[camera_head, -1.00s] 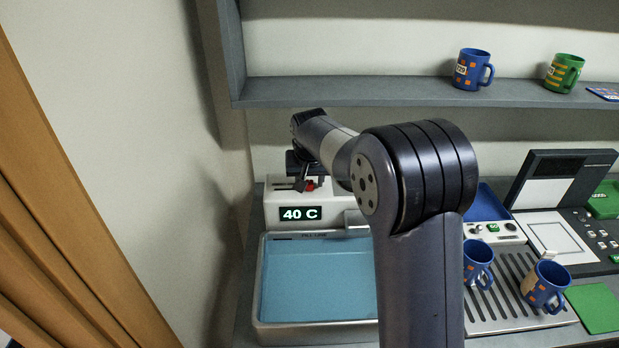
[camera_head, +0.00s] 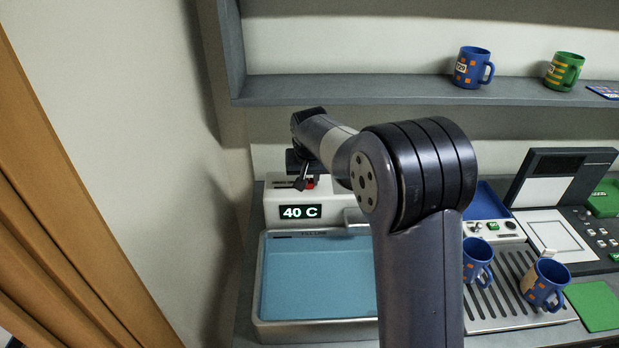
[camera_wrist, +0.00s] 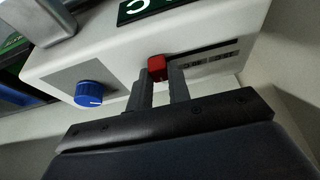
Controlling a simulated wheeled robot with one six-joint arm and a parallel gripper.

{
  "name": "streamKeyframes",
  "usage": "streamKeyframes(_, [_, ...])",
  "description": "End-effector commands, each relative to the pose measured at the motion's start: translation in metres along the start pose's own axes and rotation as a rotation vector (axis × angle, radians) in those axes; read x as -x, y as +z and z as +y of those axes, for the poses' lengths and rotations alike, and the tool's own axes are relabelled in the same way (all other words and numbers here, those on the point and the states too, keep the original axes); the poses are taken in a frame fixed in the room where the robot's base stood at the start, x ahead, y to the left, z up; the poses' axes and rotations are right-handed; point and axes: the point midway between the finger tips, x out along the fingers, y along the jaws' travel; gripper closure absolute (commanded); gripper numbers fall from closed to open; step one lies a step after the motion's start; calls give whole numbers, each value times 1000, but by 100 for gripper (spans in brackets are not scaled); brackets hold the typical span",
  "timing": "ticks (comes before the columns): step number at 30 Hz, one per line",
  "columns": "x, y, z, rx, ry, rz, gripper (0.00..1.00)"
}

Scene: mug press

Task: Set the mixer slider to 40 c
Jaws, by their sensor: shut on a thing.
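The mixer (camera_head: 345,204) is a white box behind the water basin (camera_head: 318,275), and its display (camera_head: 300,212) reads 40 C. Its red slider knob (camera_wrist: 157,67) sits at one end of the visible dark slot in the wrist view, and it shows as a small red spot in the head view (camera_head: 310,182). My gripper (camera_wrist: 159,82) is shut on the red slider knob, with a finger on each side. In the head view my gripper (camera_head: 303,182) is partly hidden by my own arm. A blue dial (camera_wrist: 89,93) is beside the slider.
Blue mugs (camera_head: 477,262) stand on the slatted drip tray (camera_head: 500,325) at the right. A blue mug (camera_head: 472,68) and a green mug (camera_head: 563,72) stand on the shelf (camera_head: 400,91) above. A wall is close on the left.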

Motion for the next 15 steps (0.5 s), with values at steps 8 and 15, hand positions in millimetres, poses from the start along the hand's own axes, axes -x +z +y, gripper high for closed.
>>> streamKeyframes(8, [1,-1,-17,3,-2,1,100])
streamKeyframes(15, [1,-1,-41,1,-1,2,100])
